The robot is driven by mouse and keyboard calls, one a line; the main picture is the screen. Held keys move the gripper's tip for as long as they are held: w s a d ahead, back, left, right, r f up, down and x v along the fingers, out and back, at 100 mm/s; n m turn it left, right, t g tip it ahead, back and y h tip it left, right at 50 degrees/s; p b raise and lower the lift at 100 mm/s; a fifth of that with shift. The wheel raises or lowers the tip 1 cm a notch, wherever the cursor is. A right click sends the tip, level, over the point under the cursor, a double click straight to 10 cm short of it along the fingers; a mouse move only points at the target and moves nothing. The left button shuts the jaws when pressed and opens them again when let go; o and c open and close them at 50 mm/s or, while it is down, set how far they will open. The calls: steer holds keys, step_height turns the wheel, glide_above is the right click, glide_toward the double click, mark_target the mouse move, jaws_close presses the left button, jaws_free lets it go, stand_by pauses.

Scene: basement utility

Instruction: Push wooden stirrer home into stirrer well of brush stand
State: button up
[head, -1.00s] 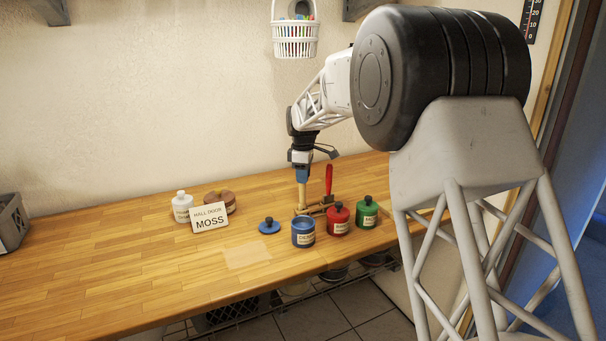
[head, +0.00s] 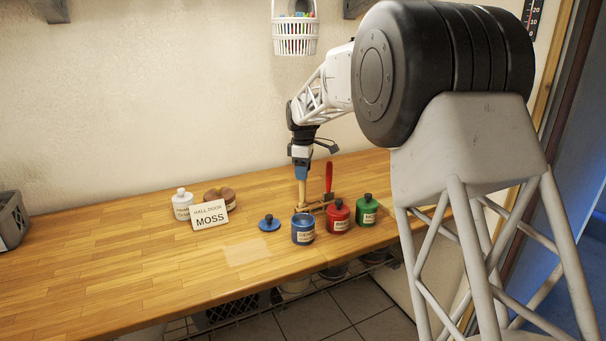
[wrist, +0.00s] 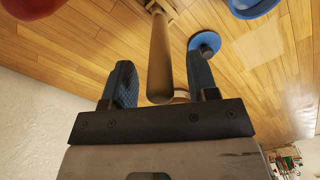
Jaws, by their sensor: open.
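The wooden stirrer (head: 302,193) stands upright at the brush stand (head: 322,206), its lower end at the stand. How deep it sits in the well cannot be told. My gripper (head: 301,176) is above it, pointing down. In the wrist view, my gripper (wrist: 162,80) is open, with blue fingers on both sides of the stirrer (wrist: 160,55) and visible gaps to each. The stirrer's rounded top end is close to the palm; contact cannot be told. Part of the brush stand (wrist: 168,12) shows at the top edge. A red-handled brush (head: 328,177) stands right of the stirrer.
A blue lid (head: 269,223) lies left. A MOSS sign (head: 209,215) and white bottle (head: 182,204) stand farther left. The bench's left half is mostly clear.

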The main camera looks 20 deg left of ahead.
steer(key=shift+r, duration=3.2)
steer(key=shift+s+d+r, duration=0.1)
steer(key=shift+d+r, duration=0.05)
steer(key=shift+d, duration=0.15)
steer(key=s+d+r+m, duration=0.25)
steer(key=s+d, duration=0.45)
steer(key=d, duration=0.4)
steer(key=s+d+r+m+t, duration=0.15)
steer(key=s+d+m, duration=0.25)
steer(key=s+d, duration=0.45)
steer(key=s+d+r+m, duration=0.3)
steer(key=s+d, duration=0.3)
steer(key=d, duration=0.7)
steer(key=s+d+f+m, duration=0.3)
steer(key=s+d, duration=0.2)
steer(key=s, duration=0.5)
steer(key=s+d+f+m, duration=0.4)
steer(key=s+d, duration=0.2)
steer(key=s, duration=0.5)
steer(key=s+d+f+m+t, duration=0.1)
steer(key=s+d+f+m, duration=0.2)
steer(key=s, duration=0.7)
steer(key=d+f, duration=0.1)
steer(key=d, duration=0.1)
steer(key=shift+s+d+f, duration=0.25)
steer(key=shift+s+d, duration=0.05)
steer(key=shift+s, duration=0.05)
